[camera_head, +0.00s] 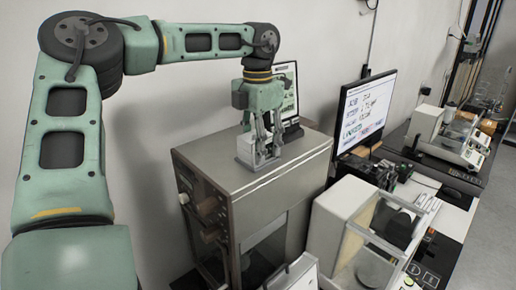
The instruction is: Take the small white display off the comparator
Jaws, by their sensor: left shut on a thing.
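The comparator (285,185) is a large metal cabinet with a flat top in the middle of the head view. My left gripper (262,138) is over its top and points down. It is shut on the small white display (245,150), a light box between and behind the fingers. The display is at the comparator's top; I cannot tell whether it touches the surface. The fingers hide part of it. My right gripper is not in view.
A dark-framed tablet (291,85) stands behind the gripper. A monitor (365,110) stands to the right. A wall runs close behind the comparator.

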